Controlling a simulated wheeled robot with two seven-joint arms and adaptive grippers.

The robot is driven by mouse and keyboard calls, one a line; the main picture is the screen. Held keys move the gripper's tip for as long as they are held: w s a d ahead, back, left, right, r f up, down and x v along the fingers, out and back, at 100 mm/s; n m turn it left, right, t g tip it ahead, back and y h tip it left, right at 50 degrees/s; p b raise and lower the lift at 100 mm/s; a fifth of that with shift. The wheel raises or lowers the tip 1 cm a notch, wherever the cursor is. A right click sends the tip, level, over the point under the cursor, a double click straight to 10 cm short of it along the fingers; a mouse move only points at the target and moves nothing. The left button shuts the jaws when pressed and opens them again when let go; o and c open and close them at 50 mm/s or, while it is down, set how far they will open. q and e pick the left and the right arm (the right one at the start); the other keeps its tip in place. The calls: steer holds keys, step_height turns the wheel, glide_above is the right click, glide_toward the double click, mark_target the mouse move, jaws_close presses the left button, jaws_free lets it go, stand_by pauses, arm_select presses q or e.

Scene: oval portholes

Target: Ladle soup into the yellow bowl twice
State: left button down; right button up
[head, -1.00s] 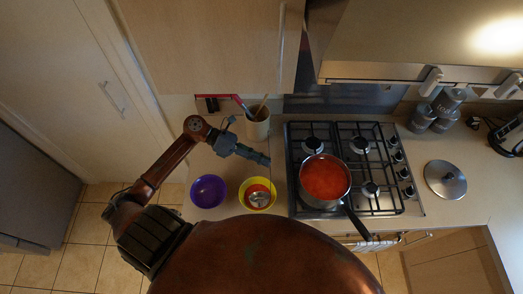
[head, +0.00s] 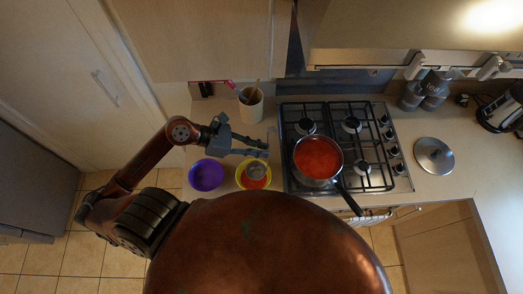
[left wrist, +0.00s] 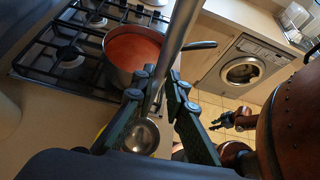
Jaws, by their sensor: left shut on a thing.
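My left gripper (head: 262,148) is shut on the handle of a metal ladle (left wrist: 142,136). The ladle's grey bowl is over the back part of the yellow bowl (head: 240,178) in the head view; I cannot tell whether it touches. Red soup shows inside the yellow bowl. The ladle's bowl looks grey, with no clear red in it. The pot (head: 318,183) of red soup stands on the hob, right of the yellow bowl. It also shows in the left wrist view (left wrist: 118,72). My right gripper (left wrist: 218,123) is small in the left wrist view, away from the counter; its jaws are unclear.
A purple bowl (head: 207,176) stands just left of the yellow one. A utensil crock (head: 250,106) is behind them. The gas hob (head: 377,178) lies to the right, with the pot's handle sticking out in front. A lid (head: 434,155) lies right of the hob.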

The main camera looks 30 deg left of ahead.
arm_select(q)
step_height(320, 180, up, 6)
steer(key=p, duration=0.2)
steer(key=shift+s+a+m+t, duration=0.15)
steer(key=shift+a+m+t, duration=0.15)
steer(key=shift+a, duration=0.1)
steer(key=shift+f, duration=0.1)
